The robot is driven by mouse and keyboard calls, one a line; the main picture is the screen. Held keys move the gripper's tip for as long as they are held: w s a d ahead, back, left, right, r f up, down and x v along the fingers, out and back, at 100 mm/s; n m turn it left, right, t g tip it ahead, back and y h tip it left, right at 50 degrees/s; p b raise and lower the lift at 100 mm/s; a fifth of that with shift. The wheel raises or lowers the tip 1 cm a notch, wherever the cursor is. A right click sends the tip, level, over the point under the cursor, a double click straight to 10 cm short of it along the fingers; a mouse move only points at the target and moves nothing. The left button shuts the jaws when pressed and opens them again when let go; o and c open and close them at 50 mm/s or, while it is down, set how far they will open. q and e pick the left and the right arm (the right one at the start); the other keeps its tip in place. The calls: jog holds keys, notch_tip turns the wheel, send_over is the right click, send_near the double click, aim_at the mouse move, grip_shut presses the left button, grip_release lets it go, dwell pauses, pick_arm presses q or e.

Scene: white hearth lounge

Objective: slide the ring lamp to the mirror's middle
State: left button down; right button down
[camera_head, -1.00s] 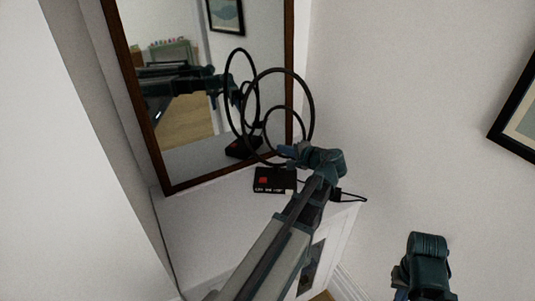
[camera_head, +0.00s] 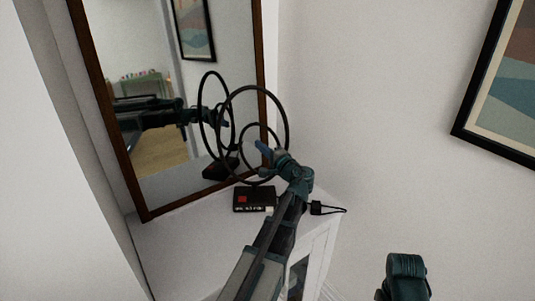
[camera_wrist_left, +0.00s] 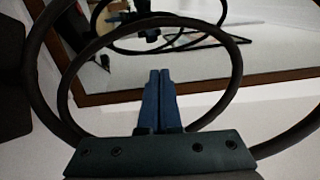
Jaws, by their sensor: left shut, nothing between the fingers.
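The ring lamp is black, with a large ring (camera_head: 288,118), a smaller inner ring and a dark box base (camera_head: 243,207) with a red patch. It stands on a white cabinet top, right of the mirror's middle. The mirror has a brown frame (camera_head: 108,118) and reflects the rings and my arm. My left gripper (camera_head: 260,147) is shut and empty at the lower right of the rings. In the left wrist view its blue fingers (camera_wrist_left: 159,78) show against the opening of a ring (camera_wrist_left: 239,70). Contact is unclear.
A small black plug with a cable (camera_head: 316,208) lies at the cabinet's right edge. The white cabinet top (camera_head: 175,250) is bare left of the base. A framed picture (camera_head: 505,95) hangs on the right wall.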

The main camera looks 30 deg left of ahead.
pick_arm(q)
jog(key=s+a, duration=0.2)
jog(key=shift+a, duration=0.35)
jog(key=shift+s+a, duration=0.1)
jog(key=shift+s, duration=0.4)
